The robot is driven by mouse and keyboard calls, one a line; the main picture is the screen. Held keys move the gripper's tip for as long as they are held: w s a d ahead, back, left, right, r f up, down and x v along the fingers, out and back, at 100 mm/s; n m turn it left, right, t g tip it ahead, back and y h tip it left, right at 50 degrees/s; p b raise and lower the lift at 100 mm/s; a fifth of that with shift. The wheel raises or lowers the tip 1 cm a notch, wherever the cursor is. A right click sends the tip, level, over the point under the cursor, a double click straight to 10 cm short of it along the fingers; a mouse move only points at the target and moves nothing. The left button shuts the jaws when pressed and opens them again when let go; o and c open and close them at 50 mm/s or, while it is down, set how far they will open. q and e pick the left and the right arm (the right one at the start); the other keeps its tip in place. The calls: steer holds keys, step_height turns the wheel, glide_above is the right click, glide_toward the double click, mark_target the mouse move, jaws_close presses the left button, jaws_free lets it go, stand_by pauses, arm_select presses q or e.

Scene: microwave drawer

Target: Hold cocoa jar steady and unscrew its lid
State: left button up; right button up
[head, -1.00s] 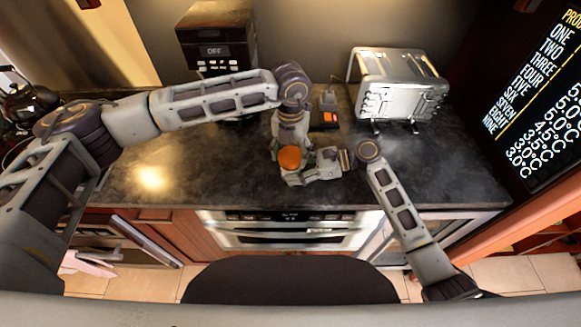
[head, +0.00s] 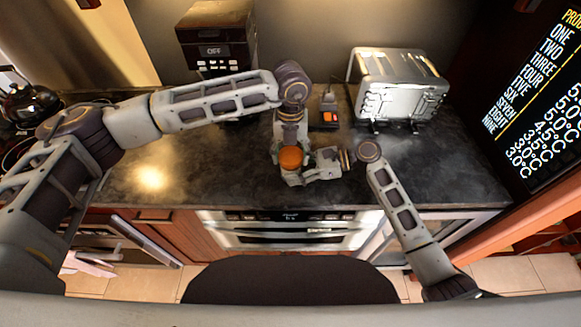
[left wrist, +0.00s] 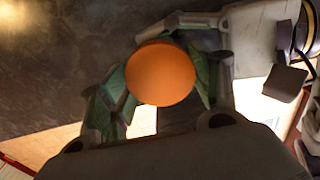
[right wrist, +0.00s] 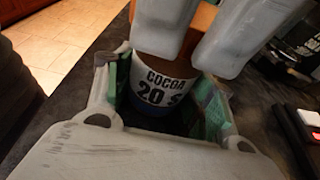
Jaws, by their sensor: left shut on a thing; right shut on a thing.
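The cocoa jar has a white label reading COCOA 20 and a blue base (right wrist: 150,106), seen in the right wrist view. Its orange lid (head: 290,159) shows from above in the head view and in the left wrist view (left wrist: 161,74). My left gripper (head: 290,153) is shut on the lid, its green-padded fingers on either side of it. My right gripper (head: 294,177) is shut on the jar body below, coming from the right. In the right wrist view, the left gripper's grey fingers hide part of the lid and the jar's upper side.
The jar is over the dark counter (head: 200,178), near its front edge above an oven (head: 290,232). Behind are a black and orange device (head: 328,118), a dark coffee machine (head: 217,40) and a silver toaster (head: 400,88). Counter to the left and right is clear.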

arm_select(q)
steer(key=shift+n, duration=1.8)
steer(key=shift+f+n, duration=0.1)
steer(key=shift+n, duration=2.2)
steer(key=shift+r, duration=0.25)
steer(key=o, duration=1)
steer(key=shift+o, duration=0.2)
steer(key=shift+r, duration=0.1)
steer(key=shift+r, duration=2.4)
